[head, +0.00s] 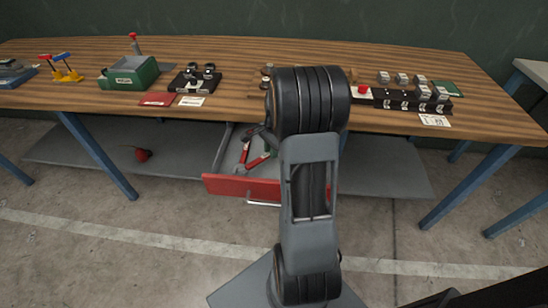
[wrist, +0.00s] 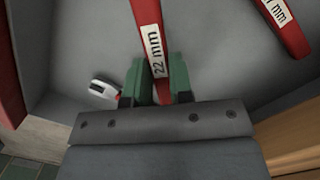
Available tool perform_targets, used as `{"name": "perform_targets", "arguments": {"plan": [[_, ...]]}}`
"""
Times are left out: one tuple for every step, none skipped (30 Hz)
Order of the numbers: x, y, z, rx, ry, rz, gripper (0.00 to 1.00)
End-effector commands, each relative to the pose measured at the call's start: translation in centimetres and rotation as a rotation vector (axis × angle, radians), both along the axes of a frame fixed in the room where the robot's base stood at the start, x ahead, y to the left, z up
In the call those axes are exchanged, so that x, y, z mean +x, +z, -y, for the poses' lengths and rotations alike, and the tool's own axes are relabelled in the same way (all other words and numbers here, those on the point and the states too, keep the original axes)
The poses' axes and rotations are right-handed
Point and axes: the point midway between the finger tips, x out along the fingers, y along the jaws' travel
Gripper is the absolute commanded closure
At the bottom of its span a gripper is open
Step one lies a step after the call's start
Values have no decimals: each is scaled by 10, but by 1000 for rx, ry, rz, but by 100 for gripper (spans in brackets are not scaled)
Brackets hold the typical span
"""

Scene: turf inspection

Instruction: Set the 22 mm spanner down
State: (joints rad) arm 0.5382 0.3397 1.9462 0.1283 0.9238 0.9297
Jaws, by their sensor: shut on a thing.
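The 22 mm spanner (wrist: 150,35) is red with a white label reading "22 mm". In the wrist view it runs up from between the two green fingers of my gripper (wrist: 161,78), which is shut on it. Its far end is out of the wrist view, and its near end is hidden by my gripper. Below it is the grey floor of an open drawer; I cannot tell whether the spanner touches it. In the head view my arm hides most of the gripper, over the drawer with the red front (head: 235,187).
A second red, labelled spanner (wrist: 284,22) lies to the right in the wrist view. A small white and dark object (wrist: 102,88) lies left of the fingers. The wooden bench top (head: 225,60) is above the drawer and carries a green box (head: 130,74).

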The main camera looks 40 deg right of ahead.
Motion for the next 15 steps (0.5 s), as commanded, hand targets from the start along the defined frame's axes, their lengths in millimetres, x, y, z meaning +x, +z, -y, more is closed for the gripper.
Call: {"name": "perform_targets", "arguments": {"plan": [[-1,-2,2,0,-2,0,100],[-1,-4,3,0,-2,0,100],[-2,-7,5,0,-3,0,100],[-3,-10,8,0,-3,0,100],[-3,-14,8,0,-2,-1,100],[-3,-20,7,2,-1,-2,100],[-3,-25,7,2,-1,-2,100],[-2,-29,7,1,-1,-1,100],[-3,-34,7,1,0,-1,100],[-3,-37,7,1,0,-1,100],[-2,-39,7,1,-1,0,100],[-2,-40,7,0,-1,0,100],[-2,-40,7,0,0,1,100],[-2,-39,7,0,0,1,100],[-2,-39,7,0,0,1,100]]}}
